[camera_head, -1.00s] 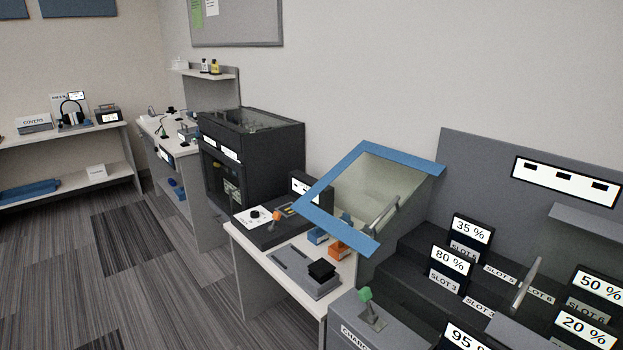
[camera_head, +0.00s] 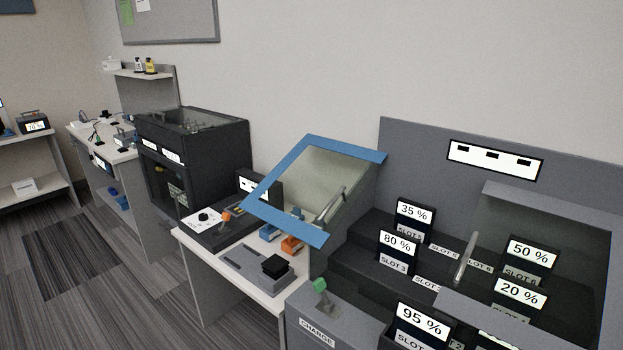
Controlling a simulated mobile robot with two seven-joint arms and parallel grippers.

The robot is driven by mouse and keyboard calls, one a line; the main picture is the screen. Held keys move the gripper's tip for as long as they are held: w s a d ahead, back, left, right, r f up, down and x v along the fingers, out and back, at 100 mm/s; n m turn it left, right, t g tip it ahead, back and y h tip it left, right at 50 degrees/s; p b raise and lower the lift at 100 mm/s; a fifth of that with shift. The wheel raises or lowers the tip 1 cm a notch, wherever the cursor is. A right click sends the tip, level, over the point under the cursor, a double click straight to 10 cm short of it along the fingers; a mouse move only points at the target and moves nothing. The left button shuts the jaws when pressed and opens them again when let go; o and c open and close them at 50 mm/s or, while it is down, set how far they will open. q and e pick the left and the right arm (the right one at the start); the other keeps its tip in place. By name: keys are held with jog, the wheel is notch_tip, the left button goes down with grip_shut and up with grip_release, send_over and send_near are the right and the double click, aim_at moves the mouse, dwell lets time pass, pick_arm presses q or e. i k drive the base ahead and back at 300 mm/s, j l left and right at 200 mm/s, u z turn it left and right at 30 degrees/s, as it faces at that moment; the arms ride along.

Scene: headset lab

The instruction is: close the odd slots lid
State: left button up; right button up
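A lid with a blue frame (camera_head: 283,158) and a clear pane stands raised and tilted at the left end of the dark charging rack (camera_head: 400,140). A grey bar handle (camera_head: 331,205) shows against its pane. I see no label on this lid. A second bar handle (camera_head: 466,256) stands near the slot 5 and slot 6 labels. Neither of my grippers is in view.
A charge box with a green-tipped lever (camera_head: 320,287) stands in front of the rack. A white table (camera_head: 205,258) with small tools and a black cabinet (camera_head: 222,135) are to the left. Open carpeted floor (camera_head: 60,260) lies at the left.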

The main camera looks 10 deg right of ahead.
aim_at(309, 235)
jog(key=i+j+z, duration=0.1)
jog(key=z, duration=0.95)
jog(key=i+j+z, duration=0.1)
jog(key=j+z, duration=0.3)
jog(key=i+j+z, duration=0.1)
jog(key=j+z, duration=0.6)
jog(key=j, duration=0.45)
